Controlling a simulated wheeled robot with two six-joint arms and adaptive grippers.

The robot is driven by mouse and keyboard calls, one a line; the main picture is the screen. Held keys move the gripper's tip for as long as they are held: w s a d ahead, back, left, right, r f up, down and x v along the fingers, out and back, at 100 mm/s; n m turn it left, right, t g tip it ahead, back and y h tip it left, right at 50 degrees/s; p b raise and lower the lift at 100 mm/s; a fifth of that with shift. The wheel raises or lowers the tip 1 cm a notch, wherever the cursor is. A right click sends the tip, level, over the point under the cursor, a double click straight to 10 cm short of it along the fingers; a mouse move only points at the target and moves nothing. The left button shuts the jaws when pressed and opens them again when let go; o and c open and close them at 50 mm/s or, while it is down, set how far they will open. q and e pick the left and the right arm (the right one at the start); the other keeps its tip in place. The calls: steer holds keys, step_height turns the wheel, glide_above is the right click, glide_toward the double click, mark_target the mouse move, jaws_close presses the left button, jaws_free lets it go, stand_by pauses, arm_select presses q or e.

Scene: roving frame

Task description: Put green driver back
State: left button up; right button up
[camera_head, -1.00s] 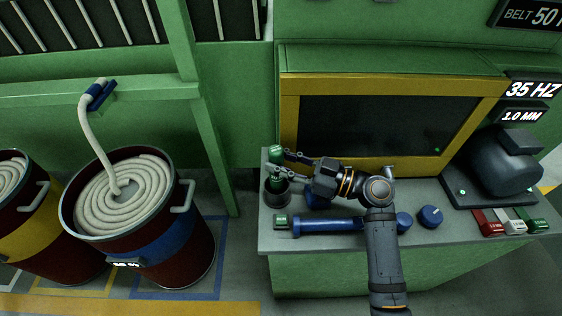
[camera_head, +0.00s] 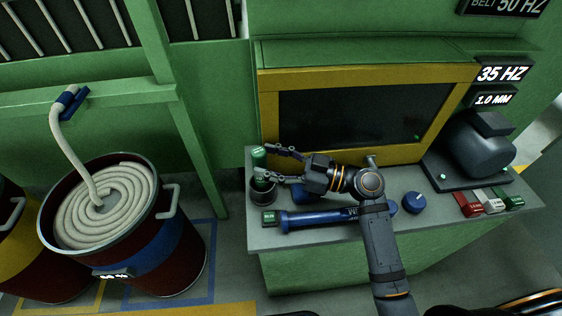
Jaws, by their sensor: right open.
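The green driver (camera_head: 259,157) stands upright in a small dark round holder (camera_head: 262,191) at the left end of the grey bench top. Its green handle sticks up; its lower part is hidden inside the holder and behind a finger. My right gripper (camera_head: 265,161) reaches in from the right with its fingers apart. The fingertips are close beside the handle, one on the far side and one on the near side. I cannot tell whether either touches it. My left gripper is not in view.
A blue cylindrical tool (camera_head: 315,218) with a small green-topped block (camera_head: 269,217) lies in front. A blue knob (camera_head: 414,203), red, white and green blocks (camera_head: 489,202) and a dark machine (camera_head: 480,150) stand rightward. A yellow-framed dark panel (camera_head: 345,120) stands behind. A drum (camera_head: 165,245) is at left.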

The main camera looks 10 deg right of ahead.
steer(key=v, duration=0.6)
stand_by(0.5)
